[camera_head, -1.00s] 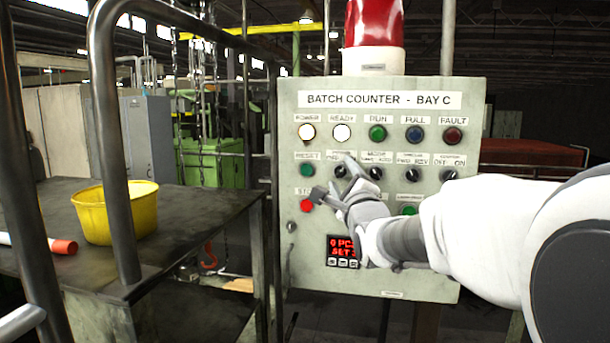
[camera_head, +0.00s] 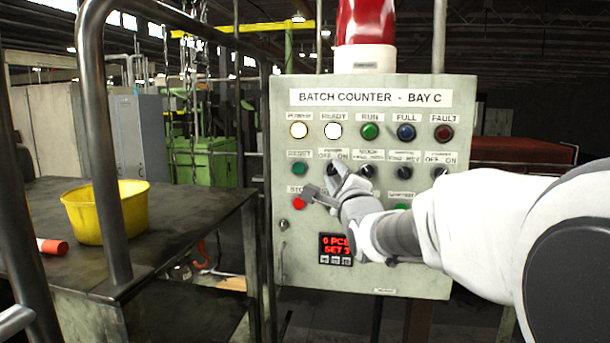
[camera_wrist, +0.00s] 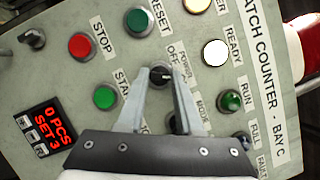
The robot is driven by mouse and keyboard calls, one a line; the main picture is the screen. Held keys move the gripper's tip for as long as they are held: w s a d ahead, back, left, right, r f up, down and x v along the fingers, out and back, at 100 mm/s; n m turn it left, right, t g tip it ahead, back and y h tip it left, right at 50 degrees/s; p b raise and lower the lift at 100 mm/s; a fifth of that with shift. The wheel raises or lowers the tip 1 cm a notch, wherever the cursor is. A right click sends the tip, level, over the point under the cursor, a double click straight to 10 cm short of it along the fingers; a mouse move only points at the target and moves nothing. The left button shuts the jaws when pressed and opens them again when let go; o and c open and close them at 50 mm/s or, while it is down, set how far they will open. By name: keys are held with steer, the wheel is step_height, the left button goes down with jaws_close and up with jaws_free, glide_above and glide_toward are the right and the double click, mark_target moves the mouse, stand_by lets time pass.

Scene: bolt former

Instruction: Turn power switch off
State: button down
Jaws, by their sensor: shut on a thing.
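The power switch (camera_wrist: 160,73) is a small black rotary knob under a "POWER OFF ON" label, left of the mode knob. In the wrist view it sits between the tips of my gripper (camera_wrist: 159,84), which is shut on it. In the head view my gripper (camera_head: 322,183) reaches the panel from the lower right, and its fingers partly hide the knob (camera_head: 332,169). The power lamp (camera_head: 299,130) and the ready lamp (camera_head: 333,131) are both lit white. The knob's exact pointing direction is hard to tell.
The grey control panel (camera_head: 290,255) also holds a red stop button (camera_head: 299,203), a green reset button (camera_head: 299,168), a mode knob (camera_head: 367,171) and a red display (camera_head: 335,247). A metal table (camera_head: 190,215) with a yellow bucket (camera_head: 105,212) stands left, behind rails.

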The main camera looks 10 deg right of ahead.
steer(key=n, duration=0.1)
steer(key=n+g+p, duration=0.1)
steer(key=n, duration=0.1)
steer(key=shift+r+y, duration=0.3)
steer(key=shift+y, duration=0.1)
steer(key=n+g+p, duration=0.1)
steer(key=n+p, duration=0.1)
steer(key=n, duration=0.1)
steer(key=shift+r+p, duration=0.2)
steer(key=shift+p, duration=0.1)
steer(key=shift+n+g+h+p, duration=0.4)
steer(key=shift+n+g+p, duration=0.5)
steer(key=shift+n, duration=1.2)
steer(key=c, duration=0.6)
jaws_free()
steer(key=shift+o, duration=0.2)
steer(key=shift+f, duration=0.1)
steer(key=s+r+b, duration=0.1)
steer(key=s+r, duration=0.2)
steer(key=s, duration=1.4)
steer(key=shift+d+r, duration=0.2)
steer(key=shift+d, duration=0.05)
